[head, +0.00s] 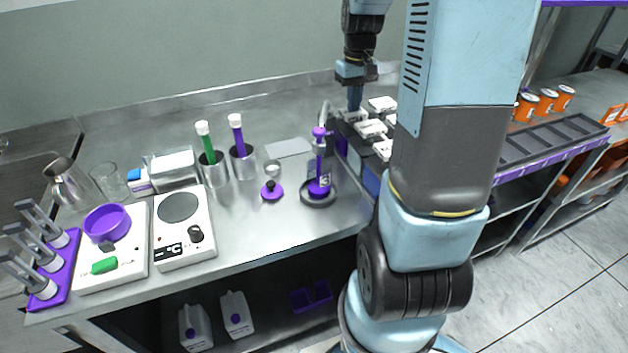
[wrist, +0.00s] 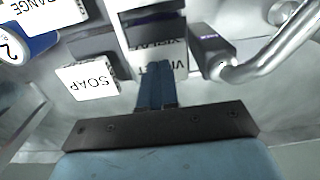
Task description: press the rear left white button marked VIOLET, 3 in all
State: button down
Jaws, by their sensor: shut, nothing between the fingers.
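My gripper (head: 354,104) is shut and empty, pointing down over the rear left of the group of white buttons at the back of the bench. In the wrist view its blue fingers (wrist: 160,72) reach over the white button marked VIOLET (wrist: 178,68) and cover the middle of its lettering. This button shows in the head view (head: 344,115) just below the fingertips. I cannot tell whether the fingertips touch it or whether it is pushed down. A white button marked SOAP (wrist: 88,82) is beside it in the wrist view.
A curved metal spout (wrist: 270,50) and a dark block stand close to the fingers. A white ORANGE button (wrist: 50,10) is farther off. My arm hides part of the right side.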

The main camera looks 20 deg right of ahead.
jog(key=shift+f, duration=0.25)
jog(key=shift+r, duration=1.25)
jog(key=shift+f, duration=0.2)
jog(key=shift+f, duration=1.05)
jog(key=shift+r, duration=1.45)
